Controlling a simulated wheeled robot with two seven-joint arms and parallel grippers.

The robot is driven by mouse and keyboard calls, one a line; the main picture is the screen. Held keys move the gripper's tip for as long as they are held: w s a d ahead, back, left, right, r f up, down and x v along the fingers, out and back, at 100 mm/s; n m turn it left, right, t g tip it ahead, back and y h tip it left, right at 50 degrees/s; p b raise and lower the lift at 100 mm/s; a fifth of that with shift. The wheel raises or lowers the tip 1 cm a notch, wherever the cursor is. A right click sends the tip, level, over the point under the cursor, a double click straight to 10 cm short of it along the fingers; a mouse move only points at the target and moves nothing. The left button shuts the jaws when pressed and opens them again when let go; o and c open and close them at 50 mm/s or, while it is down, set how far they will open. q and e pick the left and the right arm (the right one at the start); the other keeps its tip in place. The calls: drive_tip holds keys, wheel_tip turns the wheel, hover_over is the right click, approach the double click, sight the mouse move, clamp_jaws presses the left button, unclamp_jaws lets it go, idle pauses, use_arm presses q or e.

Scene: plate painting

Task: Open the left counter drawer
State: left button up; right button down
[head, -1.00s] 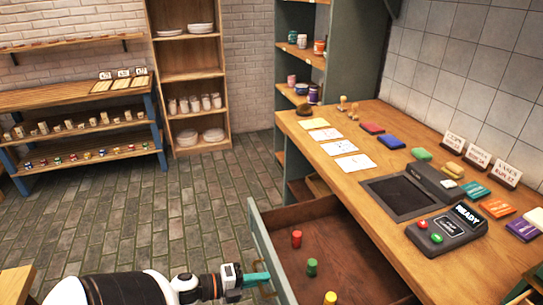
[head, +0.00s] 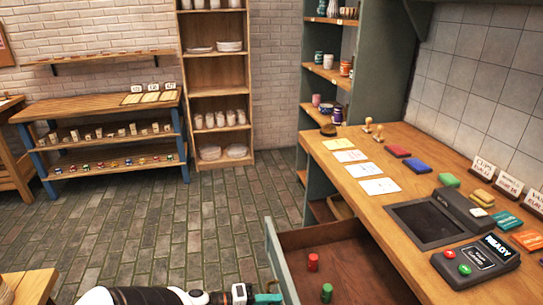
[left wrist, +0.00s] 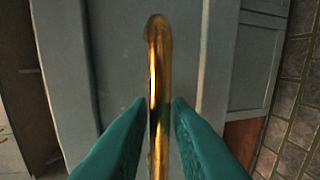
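The left counter drawer (head: 345,262) stands pulled out from under the wooden counter (head: 410,185), its wooden inside showing. Its grey-green front (head: 276,258) faces left. A red cylinder (head: 313,262) and a green cylinder (head: 326,292) stand inside. My left gripper (head: 268,298) is at the drawer front, at the bottom edge of the head view. In the left wrist view its teal fingers (left wrist: 159,104) are on either side of the gold handle (left wrist: 157,75), with narrow gaps between. My right gripper is not in view.
On the counter are a dark recessed panel (head: 427,223), a button console (head: 475,258), cards (head: 363,170) and coloured blocks (head: 417,165). A shelf unit (head: 328,75) stands behind the counter. Brick floor (head: 210,220) left of the drawer is clear.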

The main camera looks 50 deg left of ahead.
use_arm(q)
drive_tip(key=b+v, duration=0.1)
drive_tip(key=v, duration=1)
drive_tip(key=shift+s, duration=0.25)
drive_tip(key=shift+a, duration=0.15)
